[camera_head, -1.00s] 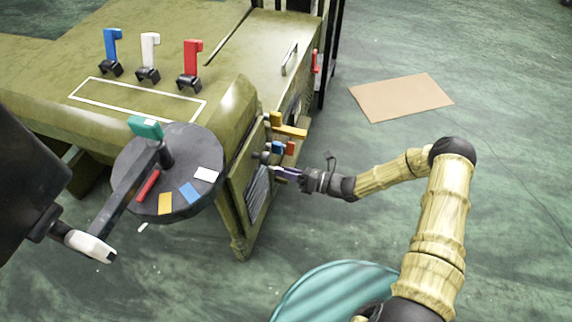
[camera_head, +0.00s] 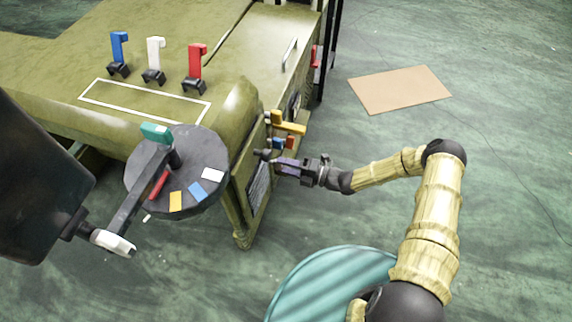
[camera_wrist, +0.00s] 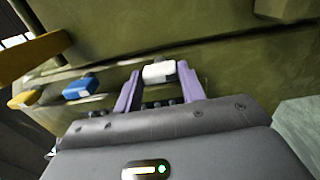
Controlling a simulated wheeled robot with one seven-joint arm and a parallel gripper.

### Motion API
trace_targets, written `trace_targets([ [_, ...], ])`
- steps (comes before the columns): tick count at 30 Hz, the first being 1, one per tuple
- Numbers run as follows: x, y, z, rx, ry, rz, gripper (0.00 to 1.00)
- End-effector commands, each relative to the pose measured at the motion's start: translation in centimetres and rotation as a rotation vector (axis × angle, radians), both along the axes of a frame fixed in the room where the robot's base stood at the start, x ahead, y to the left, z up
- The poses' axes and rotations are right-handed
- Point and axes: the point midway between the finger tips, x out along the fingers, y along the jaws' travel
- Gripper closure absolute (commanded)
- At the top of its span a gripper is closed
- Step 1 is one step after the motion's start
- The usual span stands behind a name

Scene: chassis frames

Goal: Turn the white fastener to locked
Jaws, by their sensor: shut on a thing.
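The white fastener (camera_wrist: 159,71) sits on the side of the olive chassis, between the two purple fingers of my gripper (camera_wrist: 158,82) in the wrist view. My gripper is shut on it, with a finger at each side. In the head view my gripper (camera_head: 280,163) reaches the chassis side from the right, and the white fastener is hidden there. A blue fastener (camera_wrist: 80,88) and a yellow one (camera_wrist: 25,98) lie to the left in the wrist view. I cannot tell the exact angle of the white fastener.
A yellow handle (camera_head: 289,124) juts out just above my gripper. Blue, white (camera_head: 155,55) and red levers stand on the chassis top (camera_head: 60,60). A dark disc (camera_head: 200,160) with coloured patches is at left. A teal round object (camera_head: 335,285) is below my arm.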

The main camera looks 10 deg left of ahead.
Motion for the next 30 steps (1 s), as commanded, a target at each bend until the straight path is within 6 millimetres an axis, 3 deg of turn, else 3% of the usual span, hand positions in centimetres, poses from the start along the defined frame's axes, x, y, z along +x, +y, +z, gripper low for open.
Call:
trace_targets([
  [15,0.04,-0.15,-0.22,-0.002,0.034,-0.003,0.83],
  [16,0.04,-0.15,-0.22,-0.002,0.034,-0.003,0.58],
  [19,0.05,-0.12,-0.18,-0.001,0.033,-0.002,0.38],
  [30,0.02,-0.36,-0.03,0.000,0.030,-0.001,0.38],
])
